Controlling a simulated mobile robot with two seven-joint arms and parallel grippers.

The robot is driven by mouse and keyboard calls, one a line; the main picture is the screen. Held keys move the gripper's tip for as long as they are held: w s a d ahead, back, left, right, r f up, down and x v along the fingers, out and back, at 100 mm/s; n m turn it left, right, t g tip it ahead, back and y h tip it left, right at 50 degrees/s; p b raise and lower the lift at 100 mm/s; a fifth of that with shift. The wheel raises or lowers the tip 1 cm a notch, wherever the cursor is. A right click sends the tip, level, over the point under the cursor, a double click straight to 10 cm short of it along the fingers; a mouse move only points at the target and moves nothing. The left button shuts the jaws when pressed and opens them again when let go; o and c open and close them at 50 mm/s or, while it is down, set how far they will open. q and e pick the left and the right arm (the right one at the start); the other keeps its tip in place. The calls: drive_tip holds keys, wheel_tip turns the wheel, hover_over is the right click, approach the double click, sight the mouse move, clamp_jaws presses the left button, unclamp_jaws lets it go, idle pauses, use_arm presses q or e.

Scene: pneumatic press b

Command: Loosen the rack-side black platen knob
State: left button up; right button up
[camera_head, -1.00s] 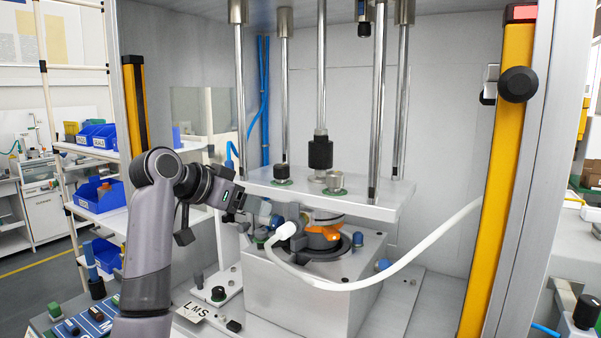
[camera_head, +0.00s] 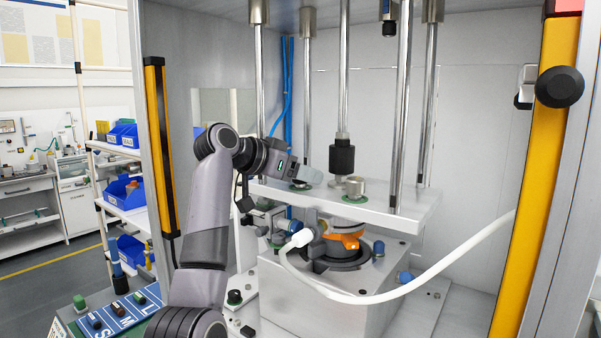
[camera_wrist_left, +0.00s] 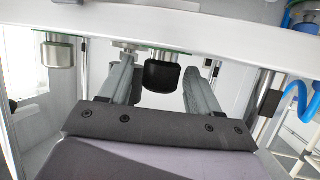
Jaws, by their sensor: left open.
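The rack-side black platen knob (camera_head: 300,184) sits on a green ring at the left of the pale platen (camera_head: 350,202). My left gripper (camera_head: 309,173) is above the platen's left end, at the knob and partly in front of it. In the left wrist view, the black knob (camera_wrist_left: 162,76) shows between the two spread grey fingers (camera_wrist_left: 168,66), with a gap on each side. The gripper is open and does not hold the knob. The wrist picture is upside down, with the platen (camera_wrist_left: 200,45) at the top. My right gripper is not in view.
A metal cylinder (camera_head: 354,187) on a green ring and a black central rod coupling (camera_head: 342,158) stand right of the knob. Upright steel columns (camera_head: 403,105) pass through the platen. A white hose (camera_head: 440,277) curves below. The rack with blue bins (camera_head: 124,190) is at the left.

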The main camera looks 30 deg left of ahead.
use_arm(q)
drive_tip(key=c, duration=1)
drive_tip(key=shift+n+y, duration=0.4)
drive_tip(key=n+t+y, duration=0.1)
drive_tip(key=n+y, duration=0.1)
drive_tip(key=y, duration=0.1)
drive_tip(key=shift+d+n, duration=0.1)
drive_tip(key=shift+n, duration=0.3)
drive_tip(key=n+y, duration=0.3)
drive_tip(key=y, duration=0.1)
drive_tip(key=shift+n, duration=0.3)
drive_tip(key=n+g+y, duration=0.1)
drive_tip(key=n+y, duration=0.1)
drive_tip(key=n+g+y, duration=0.1)
drive_tip(key=n+y, duration=0.1)
drive_tip(key=y, duration=0.1)
drive_tip(key=shift+w+n+g, duration=0.1)
drive_tip(key=shift+n+g, duration=0.2)
drive_tip(key=shift+n, duration=0.1)
drive_tip(key=shift+f+n+g+y, duration=0.1)
drive_tip(key=shift+n+g+y, duration=0.65)
drive_tip(key=shift+y, duration=0.25)
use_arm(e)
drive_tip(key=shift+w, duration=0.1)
use_arm(q)
drive_tip(key=shift+n, duration=0.25)
